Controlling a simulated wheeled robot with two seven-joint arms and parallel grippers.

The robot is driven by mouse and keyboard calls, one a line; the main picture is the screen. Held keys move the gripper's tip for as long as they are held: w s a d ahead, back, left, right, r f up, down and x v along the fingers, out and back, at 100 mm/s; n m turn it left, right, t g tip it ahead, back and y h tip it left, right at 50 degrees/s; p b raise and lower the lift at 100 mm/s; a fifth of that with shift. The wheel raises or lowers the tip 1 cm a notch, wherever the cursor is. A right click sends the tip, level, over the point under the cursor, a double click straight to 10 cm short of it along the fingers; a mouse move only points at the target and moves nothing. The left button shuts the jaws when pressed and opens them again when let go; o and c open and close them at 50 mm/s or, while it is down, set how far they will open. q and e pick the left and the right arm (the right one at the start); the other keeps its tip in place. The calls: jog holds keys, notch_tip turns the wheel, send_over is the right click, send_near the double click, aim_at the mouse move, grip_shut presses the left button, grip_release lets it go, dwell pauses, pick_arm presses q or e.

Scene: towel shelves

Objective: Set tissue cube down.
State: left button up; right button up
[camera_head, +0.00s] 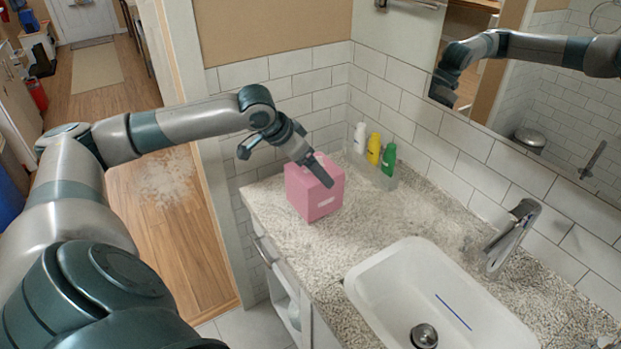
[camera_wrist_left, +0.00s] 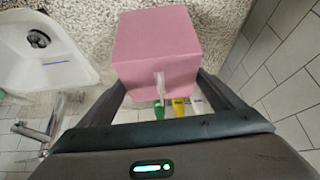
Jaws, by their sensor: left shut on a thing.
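In the left wrist view the cube (camera_wrist_left: 156,48) sits between the two fingers (camera_wrist_left: 165,88). The cube's base looks to be at the counter surface, but I cannot tell whether it is touching. My right gripper is not in view.
A white, a yellow (camera_head: 374,148) and a green bottle (camera_head: 389,158) stand behind the cube by the tiled wall. A white sink (camera_head: 365,285) with a faucet (camera_head: 512,235) is to the right. The counter between cube and sink is clear. A mirror hangs above.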

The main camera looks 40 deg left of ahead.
pick_arm(q)
jog(key=shift+f, duration=0.1)
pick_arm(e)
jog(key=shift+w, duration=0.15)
pick_arm(q)
jog(key=shift+f, duration=0.3)
notch_tip(320, 180, down, 3)
jog(key=shift+r+p, duration=0.1)
jog(key=shift+p, duration=0.45)
jog(key=shift+f, duration=0.2)
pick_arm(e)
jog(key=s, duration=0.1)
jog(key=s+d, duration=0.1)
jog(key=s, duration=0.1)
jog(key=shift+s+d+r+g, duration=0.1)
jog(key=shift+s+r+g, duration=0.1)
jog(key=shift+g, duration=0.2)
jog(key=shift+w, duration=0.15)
pick_arm(q)
jog(key=o, duration=1.3)
jog(key=shift+f, duration=0.1)
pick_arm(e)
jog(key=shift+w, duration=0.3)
